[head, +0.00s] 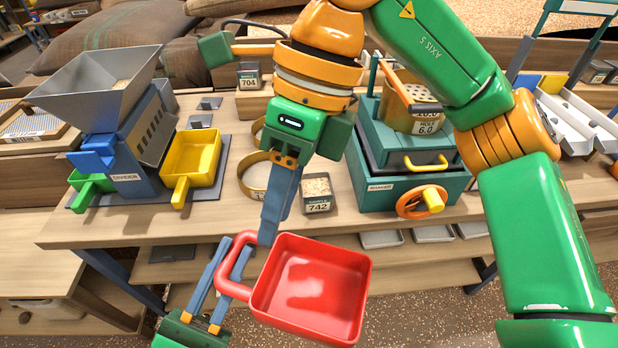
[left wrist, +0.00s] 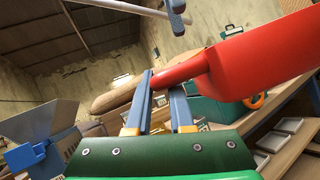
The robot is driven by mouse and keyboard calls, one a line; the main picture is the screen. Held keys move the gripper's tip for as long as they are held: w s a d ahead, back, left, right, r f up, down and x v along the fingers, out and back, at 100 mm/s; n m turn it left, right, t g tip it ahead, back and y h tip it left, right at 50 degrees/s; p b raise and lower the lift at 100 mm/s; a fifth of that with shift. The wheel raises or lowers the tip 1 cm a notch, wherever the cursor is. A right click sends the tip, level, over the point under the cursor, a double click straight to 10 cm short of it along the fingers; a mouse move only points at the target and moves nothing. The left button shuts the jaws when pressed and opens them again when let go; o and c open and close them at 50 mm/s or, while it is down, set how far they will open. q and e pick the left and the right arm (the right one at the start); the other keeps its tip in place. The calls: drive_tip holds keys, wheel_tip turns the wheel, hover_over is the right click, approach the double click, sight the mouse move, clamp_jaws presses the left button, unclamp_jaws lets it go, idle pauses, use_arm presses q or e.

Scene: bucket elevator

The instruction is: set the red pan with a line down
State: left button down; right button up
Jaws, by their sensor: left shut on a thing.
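The red pan (head: 312,285) is a square scoop with a loop handle, held in the air in front of the table's front edge, open side up. My left gripper (head: 236,250) is shut on its handle, with a blue finger on each side. In the left wrist view the pan (left wrist: 265,55) extends right from between the fingers (left wrist: 160,85). My right gripper (head: 269,232) hangs from above, its blue fingers seen edge-on beside the pan's upper left corner. I cannot tell whether they touch it or how far apart they are.
On the table (head: 130,222) stand a blue divider (head: 140,135) with a yellow pan (head: 195,155) and a green pan (head: 92,185), a sample box (head: 317,192) labelled 742, a round sieve (head: 255,178) and a teal shaker (head: 415,180). A shelf (head: 200,268) lies below.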

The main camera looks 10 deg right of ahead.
sight(296, 240)
drive_tip(key=d+t, duration=0.1)
drive_tip(key=d+r+h, duration=0.1)
drive_tip(key=d+t, duration=0.1)
drive_tip(key=shift+w+r+n+t+h, duration=0.3)
drive_tip(key=shift+w+r+h, duration=0.05)
drive_tip(key=shift+h, duration=0.05)
drive_tip(key=f, duration=0.7)
drive_tip(key=w+a+f, duration=0.1)
drive_tip(key=f, duration=0.3)
drive_tip(key=shift+a+f, duration=0.1)
drive_tip(key=shift+f, duration=0.25)
clamp_jaws()
drive_tip(key=shift+w, duration=0.1)
use_arm(q)
drive_tip(key=c, duration=0.7)
unclamp_jaws()
